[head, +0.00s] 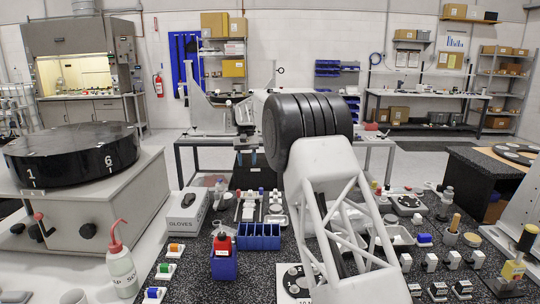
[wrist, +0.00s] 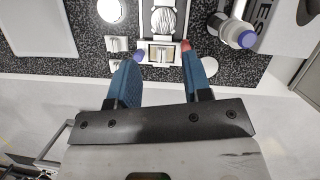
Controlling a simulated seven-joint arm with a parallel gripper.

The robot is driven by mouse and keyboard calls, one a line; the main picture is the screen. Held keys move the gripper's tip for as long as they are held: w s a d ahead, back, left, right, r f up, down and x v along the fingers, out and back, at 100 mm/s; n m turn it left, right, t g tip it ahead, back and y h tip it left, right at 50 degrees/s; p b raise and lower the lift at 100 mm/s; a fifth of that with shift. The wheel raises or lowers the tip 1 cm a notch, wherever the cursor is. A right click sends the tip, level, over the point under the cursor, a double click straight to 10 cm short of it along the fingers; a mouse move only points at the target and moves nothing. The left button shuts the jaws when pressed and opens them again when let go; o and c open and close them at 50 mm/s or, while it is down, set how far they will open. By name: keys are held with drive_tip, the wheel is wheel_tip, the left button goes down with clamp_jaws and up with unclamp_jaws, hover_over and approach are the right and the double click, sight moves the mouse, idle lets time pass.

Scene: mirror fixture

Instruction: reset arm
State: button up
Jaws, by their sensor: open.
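My gripper (wrist: 164,60) is open in the wrist view, with two blue fingers spread apart and nothing held between them.
A bottle with a purple cap (wrist: 238,36) lies right of the fingers. The head view shows a gloves box (head: 185,214), a blue rack (head: 258,237), a red-capped squeeze bottle (head: 121,268) and a black carousel (head: 75,155). Small items crowd the speckled bench.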

drive_tip(key=s+d+r+t, duration=0.1)
drive_tip(key=s+d+r, duration=0.4)
drive_tip(key=s, duration=0.6)
drive_tip(key=s+d+r+m+t, duration=0.1)
drive_tip(key=s+d+r, duration=0.3)
drive_tip(key=s+d, duration=0.55)
drive_tip(key=s+d+r+t, duration=0.1)
drive_tip(key=s+d+r, duration=0.35)
drive_tip(key=s, duration=0.85)
drive_tip(key=s+d+f+t, duration=0.1)
drive_tip(key=s+d+f, duration=0.2)
drive_tip(key=s, duration=0.9)
drive_tip(key=s+d+f+m+t, duration=0.1)
drive_tip(key=s+d+f, duration=0.2)
drive_tip(key=s, duration=0.9)
drive_tip(key=s+d+f+t, duration=0.1)
drive_tip(key=s+d+f, duration=0.2)
drive_tip(key=s+f, duration=0.4)
drive_tip(key=s, duration=0.5)
drive_tip(key=shift+s+f+m+y, duration=0.15)
drive_tip(key=shift+s+m+y, duration=0.1)
drive_tip(key=shift+m+y, duration=0.05)
